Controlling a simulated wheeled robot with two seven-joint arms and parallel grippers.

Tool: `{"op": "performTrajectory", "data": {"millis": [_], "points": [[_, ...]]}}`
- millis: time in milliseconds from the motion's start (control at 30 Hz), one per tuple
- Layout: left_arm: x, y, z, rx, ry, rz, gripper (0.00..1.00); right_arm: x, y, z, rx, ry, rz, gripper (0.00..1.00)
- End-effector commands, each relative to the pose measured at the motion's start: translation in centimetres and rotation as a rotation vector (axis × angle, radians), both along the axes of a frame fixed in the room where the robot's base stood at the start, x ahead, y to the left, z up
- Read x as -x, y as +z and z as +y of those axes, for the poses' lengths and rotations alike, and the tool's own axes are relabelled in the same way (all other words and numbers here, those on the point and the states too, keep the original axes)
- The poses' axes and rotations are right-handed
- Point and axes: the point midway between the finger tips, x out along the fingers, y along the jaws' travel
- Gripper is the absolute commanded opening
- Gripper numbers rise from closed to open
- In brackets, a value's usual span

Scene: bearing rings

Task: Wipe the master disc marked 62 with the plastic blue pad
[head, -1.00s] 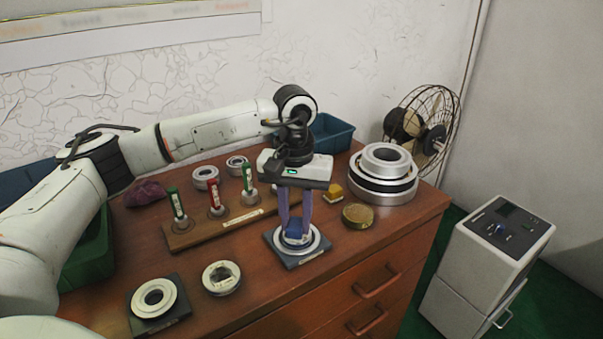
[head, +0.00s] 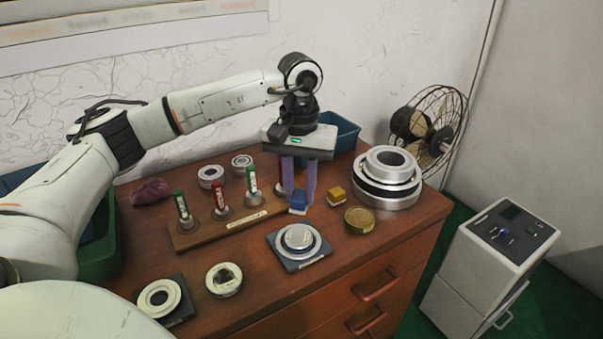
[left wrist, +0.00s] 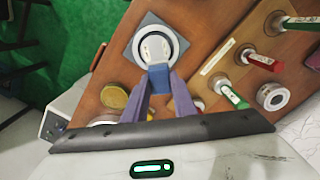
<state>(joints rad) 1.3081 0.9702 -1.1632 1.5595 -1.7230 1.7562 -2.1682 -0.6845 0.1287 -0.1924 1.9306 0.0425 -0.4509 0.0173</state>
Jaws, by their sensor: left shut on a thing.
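My left gripper (head: 299,204) points down and is shut on the blue pad (head: 299,198), behind the disc and apart from it. The pad also shows between the fingers in the left wrist view (left wrist: 158,79). A silver disc (head: 298,238) sits inside a pale ring on a dark square base (head: 287,262) with a small label, too small to read. The disc also shows beyond the pad in the left wrist view (left wrist: 154,46). Another ring on a dark base (head: 159,299) lies at the front left. I cannot read 62 on either. My right gripper is out of view.
A wooden rack (head: 188,238) with red and green handled plugs stands left of the gripper. A yellow block (head: 336,195), a brass tin (head: 359,220) and stacked large rings (head: 388,180) are to the right. A loose ring (head: 223,280) lies in front.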

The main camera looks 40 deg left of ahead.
Motion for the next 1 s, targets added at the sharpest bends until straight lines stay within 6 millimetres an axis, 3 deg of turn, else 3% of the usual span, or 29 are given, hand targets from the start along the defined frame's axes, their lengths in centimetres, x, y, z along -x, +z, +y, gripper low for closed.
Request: {"op": "performTrajectory", "data": {"millis": [233, 800, 900, 1000], "points": [[0.2, 2.1, 0.2, 0.000, 0.004, 0.000, 0.03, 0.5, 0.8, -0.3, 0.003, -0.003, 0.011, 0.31], [0.2, 2.1, 0.2, 0.000, 0.003, 0.000, 0.03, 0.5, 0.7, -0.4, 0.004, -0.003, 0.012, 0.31], [0.5, 2.0, -0.7, -0.001, -0.019, 0.002, 0.03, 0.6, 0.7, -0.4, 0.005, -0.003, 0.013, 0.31], [1.8, 1.6, -3.3, -0.004, -0.086, 0.004, 0.03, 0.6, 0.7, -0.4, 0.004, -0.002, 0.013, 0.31]]}}
